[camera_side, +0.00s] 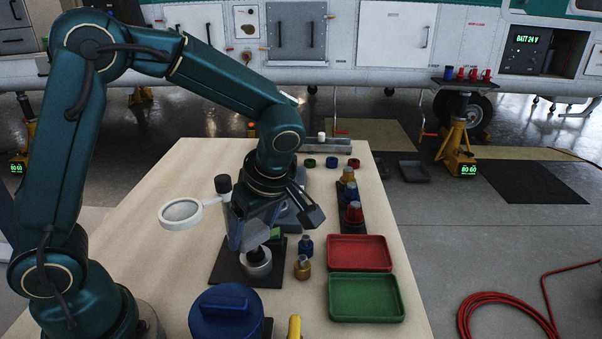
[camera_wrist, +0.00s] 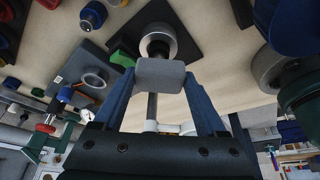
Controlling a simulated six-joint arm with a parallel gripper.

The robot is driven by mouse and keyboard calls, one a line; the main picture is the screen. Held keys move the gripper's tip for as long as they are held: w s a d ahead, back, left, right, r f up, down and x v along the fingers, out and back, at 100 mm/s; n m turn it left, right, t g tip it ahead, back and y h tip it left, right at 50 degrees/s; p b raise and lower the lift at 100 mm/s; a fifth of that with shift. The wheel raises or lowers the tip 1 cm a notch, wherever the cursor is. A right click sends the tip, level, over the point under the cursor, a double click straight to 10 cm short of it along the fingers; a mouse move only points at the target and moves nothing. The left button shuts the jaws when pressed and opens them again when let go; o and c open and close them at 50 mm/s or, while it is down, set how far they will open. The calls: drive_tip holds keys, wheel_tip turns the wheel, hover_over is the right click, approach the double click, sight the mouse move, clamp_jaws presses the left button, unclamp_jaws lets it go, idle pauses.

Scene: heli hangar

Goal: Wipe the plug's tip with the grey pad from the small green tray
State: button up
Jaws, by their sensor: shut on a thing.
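My gripper (camera_wrist: 160,82) is shut on a small grey pad (camera_wrist: 160,73), which sits across its two blue fingertips in the wrist view. In the side view, my gripper (camera_side: 257,243) points down over a silver ring-shaped holder (camera_side: 257,270) on a dark plate. A dark round piece, which looks like the plug (camera_wrist: 155,47), stands inside the ring in the wrist view. The pad appears just below it in that picture; I cannot tell whether they touch. A small green piece, perhaps the small green tray (camera_wrist: 122,59), lies beside the plate; my gripper partly hides it in the side view (camera_side: 277,233).
A larger green tray (camera_side: 367,297) and a red tray (camera_side: 360,253) lie at right. Small blue (camera_side: 305,245) and gold (camera_side: 302,267) fittings stand near the holder. A magnifier (camera_side: 181,213) stands left of my gripper. A blue lidded pot (camera_side: 226,312) is in front.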

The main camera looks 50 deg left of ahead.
drive_tip(key=shift+s+a+f, duration=0.15)
drive_tip(key=shift+s+a, duration=0.05)
drive_tip(key=shift+s, duration=0.5)
drive_tip(key=shift+w+d, duration=0.15)
drive_tip(key=shift+w, duration=0.4)
drive_tip(key=shift+w+d, duration=0.15)
drive_tip(key=shift+w, duration=0.35)
drive_tip(key=shift+w+r, duration=0.1)
drive_tip(key=shift+r, duration=4.05)
